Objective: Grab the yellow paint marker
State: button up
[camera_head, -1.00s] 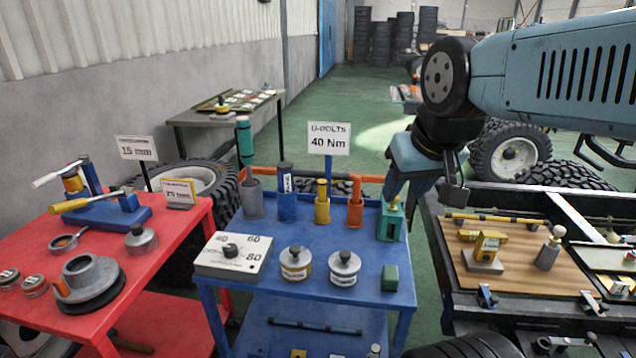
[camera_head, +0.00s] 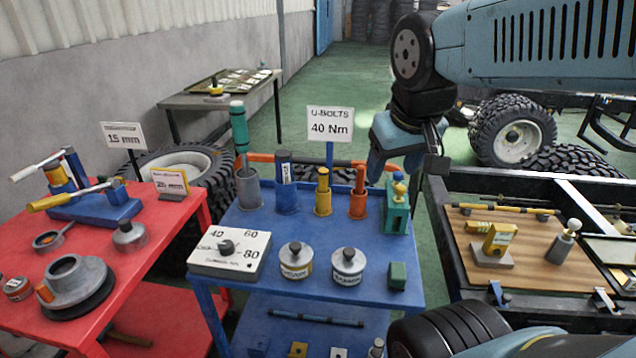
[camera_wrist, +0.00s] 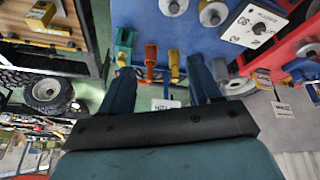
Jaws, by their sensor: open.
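The yellow paint marker (camera_head: 323,178) stands upright in a yellow holder (camera_head: 323,205) at the back of the blue cart (camera_head: 235,223). It stands between a blue holder and an orange one. My gripper (camera_head: 406,165) is open and empty in the head view, to the right of the marker and above the green holder. In the wrist view my gripper's two blue fingers (camera_wrist: 162,88) are spread apart. The yellow marker (camera_wrist: 174,72) shows ahead between them, beside the orange one, with no contact visible.
An orange marker (camera_head: 358,180) and a green holder (camera_head: 396,215) stand right of the yellow one. A blue holder (camera_head: 285,185) and a grey cup with a teal handle (camera_head: 240,130) stand left. A U-bolts sign (camera_head: 330,124) rises behind. A red cart (camera_head: 110,260) stands left.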

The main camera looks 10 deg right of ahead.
jog(key=w+d+f+n+g+h, duration=0.3)
jog(key=w+d+f+h, duration=0.1)
jog(key=f, duration=0.1)
jog(key=n+t+h, duration=0.6)
jog(key=n+h, duration=0.4)
jog(key=n, duration=0.7)
send_over(322, 180)
jog(key=s+d, duration=0.5)
jog(key=s, duration=0.6)
notch_tip(322, 180, down, 11)
jog(key=w+a+f+n+t+y, duration=0.4)
jog(key=w+a+f+n+t, duration=0.2)
jog(key=a+f+n, duration=0.25)
jog(key=shift+m+t, duration=0.25)
jog(key=shift+t, duration=0.05)
jog(key=shift+f+x, duration=0.15)
jog(key=shift+x, duration=1.7)
jog(key=shift+f+x, duration=0.15)
jog(key=shift+x, duration=1.7)
jog(key=shift+w+a, duration=0.1)
jog(key=shift+c, duration=0.3)
